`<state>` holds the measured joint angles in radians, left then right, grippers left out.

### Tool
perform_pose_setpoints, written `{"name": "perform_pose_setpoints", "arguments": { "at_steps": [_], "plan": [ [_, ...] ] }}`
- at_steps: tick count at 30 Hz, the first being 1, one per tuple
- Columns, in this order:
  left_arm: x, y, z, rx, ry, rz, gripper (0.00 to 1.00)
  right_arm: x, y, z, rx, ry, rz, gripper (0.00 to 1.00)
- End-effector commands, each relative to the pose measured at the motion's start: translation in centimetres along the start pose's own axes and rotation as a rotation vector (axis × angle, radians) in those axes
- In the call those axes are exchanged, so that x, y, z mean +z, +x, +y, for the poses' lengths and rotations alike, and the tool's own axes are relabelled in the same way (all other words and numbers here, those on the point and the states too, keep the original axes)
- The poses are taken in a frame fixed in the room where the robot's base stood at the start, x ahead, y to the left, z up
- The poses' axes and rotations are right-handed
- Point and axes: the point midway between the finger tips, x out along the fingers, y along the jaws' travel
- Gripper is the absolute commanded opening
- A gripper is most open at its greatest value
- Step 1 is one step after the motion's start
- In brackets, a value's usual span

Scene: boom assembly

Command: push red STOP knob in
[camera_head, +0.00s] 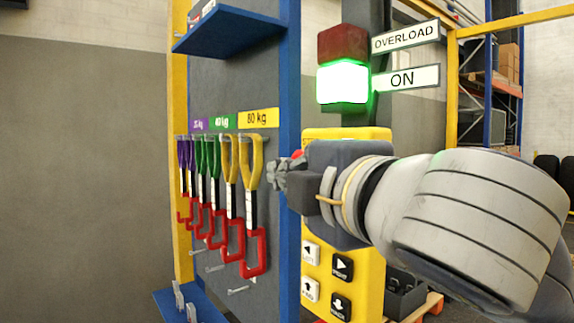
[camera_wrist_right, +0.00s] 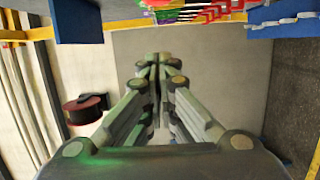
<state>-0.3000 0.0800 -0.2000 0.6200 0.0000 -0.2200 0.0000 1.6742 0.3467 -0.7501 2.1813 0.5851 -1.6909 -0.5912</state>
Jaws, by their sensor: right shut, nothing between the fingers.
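A small red piece (camera_head: 297,154), likely the STOP knob, shows just above my right gripper at the left edge of the yellow control box (camera_head: 372,285). The gripper and wrist hide most of it, so its depth cannot be told. My right gripper (camera_head: 277,174) points left across the front of the box. Its fingers are closed together and empty, as the right wrist view (camera_wrist_right: 154,68) also shows. I cannot tell whether the gripper touches the red piece. My left gripper is not in view.
The box has arrow buttons (camera_head: 342,267) below my wrist. Above, the green ON lamp (camera_head: 343,83) is lit and the red OVERLOAD lamp (camera_head: 342,44) is dark. Several coloured slings with red hooks (camera_head: 255,252) hang left of the gripper, near a blue post (camera_head: 289,100).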

Motion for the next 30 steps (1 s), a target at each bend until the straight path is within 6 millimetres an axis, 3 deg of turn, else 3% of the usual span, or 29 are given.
{"name": "perform_pose_setpoints", "arguments": {
  "at_steps": [8, 19, 24, 30],
  "plan": [
    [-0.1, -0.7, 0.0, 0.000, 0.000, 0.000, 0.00, 0.0, 2.5, 0.0, -0.006, 0.002, -0.001, 0.00],
    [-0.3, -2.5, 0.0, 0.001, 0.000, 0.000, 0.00, 0.0, 10.2, 0.1, -0.004, 0.002, -0.001, 0.00],
    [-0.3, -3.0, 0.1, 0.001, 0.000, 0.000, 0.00, 2.7, 10.7, 0.1, -0.001, 0.002, -0.003, 0.00],
    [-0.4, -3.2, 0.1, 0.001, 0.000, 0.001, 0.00, 3.8, 11.0, 0.0, -0.001, 0.002, 0.000, 0.00]
  ]
}}
